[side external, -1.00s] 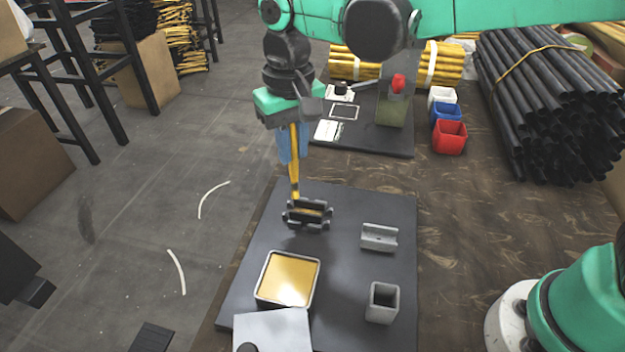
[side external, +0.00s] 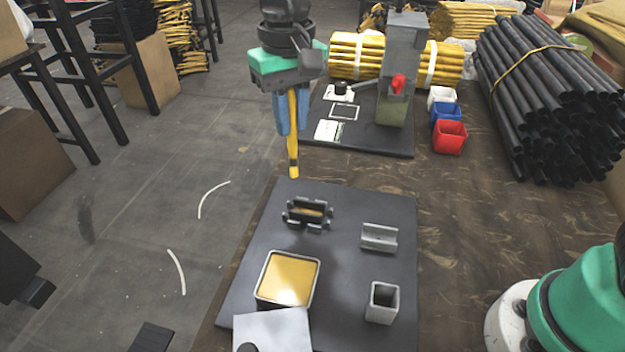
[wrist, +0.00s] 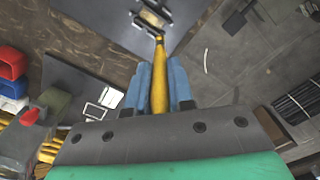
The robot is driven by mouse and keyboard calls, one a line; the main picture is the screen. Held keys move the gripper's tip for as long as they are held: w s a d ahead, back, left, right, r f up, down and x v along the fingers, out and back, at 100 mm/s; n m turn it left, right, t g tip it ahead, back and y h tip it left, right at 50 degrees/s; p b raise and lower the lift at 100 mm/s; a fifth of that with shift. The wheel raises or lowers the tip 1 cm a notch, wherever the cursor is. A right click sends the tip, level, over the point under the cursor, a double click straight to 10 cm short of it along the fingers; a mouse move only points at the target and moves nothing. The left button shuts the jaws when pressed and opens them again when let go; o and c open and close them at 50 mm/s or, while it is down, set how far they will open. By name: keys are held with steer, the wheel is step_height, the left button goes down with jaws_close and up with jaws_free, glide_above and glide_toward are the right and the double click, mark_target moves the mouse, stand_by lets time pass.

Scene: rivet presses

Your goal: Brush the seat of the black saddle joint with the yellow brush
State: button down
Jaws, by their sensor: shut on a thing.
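My gripper (side external: 289,112) is shut on the yellow brush (side external: 293,155), which hangs tip down in the side view. The brush also shows between the blue fingers in the wrist view (wrist: 159,80). The black saddle joint (side external: 308,213) sits on the dark mat (side external: 342,222), below and slightly right of the brush tip. Its seat has a yellowish-brown patch. The brush tip is above the joint and apart from it in the side view. In the wrist view, the joint (wrist: 152,18) is at the top, just beyond the tip.
A square tray of yellow material (side external: 288,279) is on the mat. A grey saddle piece (side external: 379,237) and a grey square cup (side external: 382,302) stand to its right. A press (side external: 397,75) stands behind, beside white, blue and red bins (side external: 449,137). Black tubes (side external: 550,100) lie at right.

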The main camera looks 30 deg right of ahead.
mark_target(294, 157)
steer(key=shift+s+d, duration=0.1)
stand_by(0.3)
step_height(294, 157, down, 8)
steer(key=shift+r, duration=4)
